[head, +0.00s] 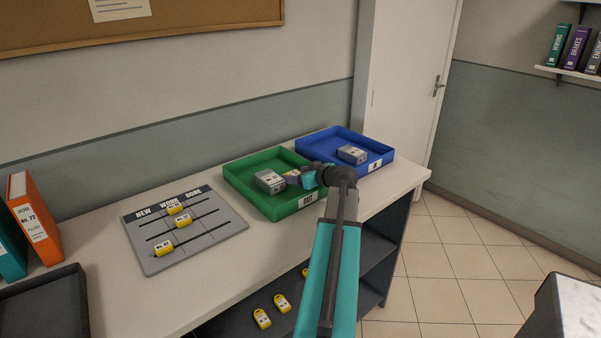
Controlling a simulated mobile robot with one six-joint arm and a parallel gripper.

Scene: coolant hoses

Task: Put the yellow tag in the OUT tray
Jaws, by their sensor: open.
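The green tray (240,191) has a front label that seems to read OUT. My gripper (295,178) is over the right part of this tray, open, its fingers small and partly hidden by the wrist. A small purplish patch shows at the fingertips; I cannot tell what it is. Three yellow tags sit on the grey NEW/WORK/DONE board: an upper tag (175,208), a middle tag (183,222) and a lower tag (164,248). More yellow tags (262,318) (282,303) lie on the dark shelf below the bench. I cannot tell whether a tag is in the green tray.
A grey box (269,181) lies in the green tray. A blue tray (381,158) stands to its right with another grey box (352,154). The grey board (220,228) lies to the left. An orange binder (34,220) and a dark tray (45,305) are at far left.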

